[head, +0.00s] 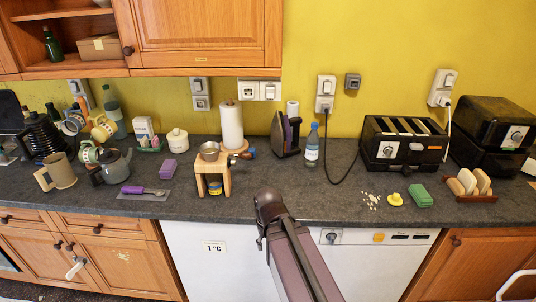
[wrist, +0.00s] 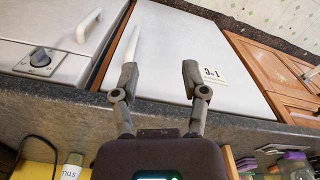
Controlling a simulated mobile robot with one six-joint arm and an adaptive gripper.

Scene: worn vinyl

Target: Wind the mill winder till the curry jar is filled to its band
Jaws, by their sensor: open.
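The mill (head: 211,173) is a light wooden stand with a metal bowl on top, upright on the counter left of centre in the head view.
A paper towel roll (head: 231,125) stands behind the mill, and an iron (head: 286,135) and blue bottle (head: 312,146) to its right. A purple-handled tool (head: 146,190) lies left. Crumbs (head: 370,201), a yellow item (head: 395,199) and green sponge (head: 420,195) lie right.

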